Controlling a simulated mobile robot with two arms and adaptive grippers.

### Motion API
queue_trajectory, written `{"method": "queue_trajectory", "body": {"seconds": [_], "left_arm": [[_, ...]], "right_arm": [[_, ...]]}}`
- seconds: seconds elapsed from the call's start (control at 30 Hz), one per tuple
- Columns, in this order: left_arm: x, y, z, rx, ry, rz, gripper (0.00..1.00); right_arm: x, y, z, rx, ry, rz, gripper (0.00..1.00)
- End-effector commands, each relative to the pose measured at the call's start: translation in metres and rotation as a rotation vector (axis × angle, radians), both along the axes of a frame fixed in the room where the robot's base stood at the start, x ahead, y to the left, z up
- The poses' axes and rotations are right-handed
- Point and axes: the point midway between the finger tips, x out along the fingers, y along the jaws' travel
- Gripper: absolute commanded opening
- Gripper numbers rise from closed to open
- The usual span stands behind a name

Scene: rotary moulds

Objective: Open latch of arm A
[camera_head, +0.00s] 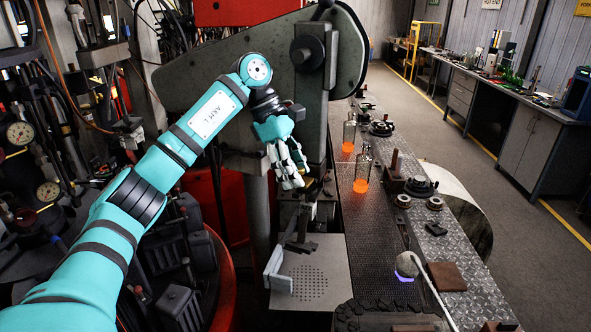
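My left arm, teal with dark bands, reaches in from the lower left. Its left gripper (291,181) points downward in front of the big grey-green machine housing (233,59). The metallic fingers are near a dark mechanism (306,213) below the housing. I cannot tell whether they touch it or how far apart the tips are. No latch of arm A can be made out with certainty; the gripper and wrist cover part of that area. At the left stands a dark machine with mould blocks (180,308) inside a red round rim (226,293). My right gripper is not in view.
Two glass bottles with glowing orange bases, one nearer (363,168) and one farther (349,133), stand on a dark mesh conveyor (384,228). A perforated grey plate (330,265) lies below the gripper. Loose metal parts lie along the tread-plate edge (466,255). An aisle is clear at right.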

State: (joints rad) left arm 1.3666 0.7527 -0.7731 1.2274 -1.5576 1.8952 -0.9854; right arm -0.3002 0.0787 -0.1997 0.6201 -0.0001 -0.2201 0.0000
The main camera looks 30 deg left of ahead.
Motion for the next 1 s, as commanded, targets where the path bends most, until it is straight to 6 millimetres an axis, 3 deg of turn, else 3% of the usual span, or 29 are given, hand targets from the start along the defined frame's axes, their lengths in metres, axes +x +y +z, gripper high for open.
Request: {"method": "queue_trajectory", "body": {"seconds": [0.33,0.7,1.0], "left_arm": [[0.0,0.004,0.01,-0.001,-0.002,0.002,0.47],[-0.004,0.037,0.078,0.002,-0.005,0.003,0.47],[-0.006,0.05,0.105,0.001,-0.001,0.0,0.47]], "right_arm": [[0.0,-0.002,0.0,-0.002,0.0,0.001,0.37],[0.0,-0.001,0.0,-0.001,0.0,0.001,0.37],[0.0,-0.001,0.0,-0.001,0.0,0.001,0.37]]}}
